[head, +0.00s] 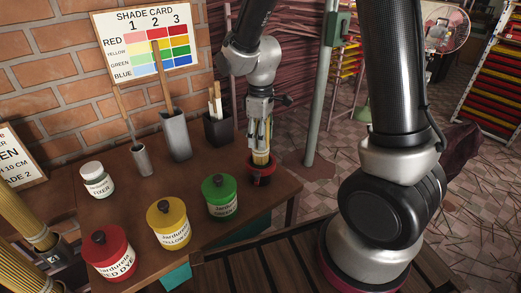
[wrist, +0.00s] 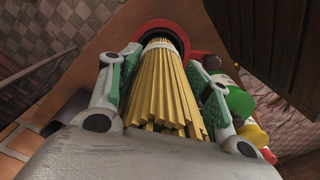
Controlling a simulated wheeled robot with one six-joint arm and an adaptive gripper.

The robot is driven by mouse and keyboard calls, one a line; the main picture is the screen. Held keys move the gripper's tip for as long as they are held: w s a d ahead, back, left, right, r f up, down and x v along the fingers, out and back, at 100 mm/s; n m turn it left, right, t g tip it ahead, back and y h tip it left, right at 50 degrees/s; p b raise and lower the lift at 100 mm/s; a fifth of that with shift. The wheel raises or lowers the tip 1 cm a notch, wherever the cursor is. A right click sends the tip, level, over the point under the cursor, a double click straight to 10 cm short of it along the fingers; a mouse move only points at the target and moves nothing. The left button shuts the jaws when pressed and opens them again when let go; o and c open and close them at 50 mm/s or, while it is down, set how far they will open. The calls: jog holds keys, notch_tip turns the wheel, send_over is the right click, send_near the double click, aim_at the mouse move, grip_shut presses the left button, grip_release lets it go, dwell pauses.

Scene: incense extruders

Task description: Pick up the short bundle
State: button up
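A short bundle of thin yellow sticks (head: 261,157) stands upright in a red-rimmed dark pot (head: 262,178) near the table's right edge. In the wrist view the bundle (wrist: 163,95) points its cut ends at the camera, with a pale band near its far end inside the pot's red rim (wrist: 190,50). My gripper (head: 261,145) points down over the pot, with its fingers on both sides of the bundle. The wrist view also shows the fingers (wrist: 164,65) close beside the sticks; whether both pads press on them is unclear. The bundle's lower end is hidden in the pot.
Red (head: 108,255), yellow (head: 168,224) and green (head: 219,197) dye jars stand left of the pot. A white fixer jar (head: 97,180) and several tool holders (head: 177,136) stand farther back. A shade card (head: 146,40) hangs on the brick wall. A green-grey post (head: 323,100) rises beyond the table.

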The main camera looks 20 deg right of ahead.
jog(key=c, duration=0.3)
jog(key=shift+r, duration=0.15)
jog(key=shift+c, duration=0.2)
notch_tip(320, 180, up, 21)
dwell(0.8)
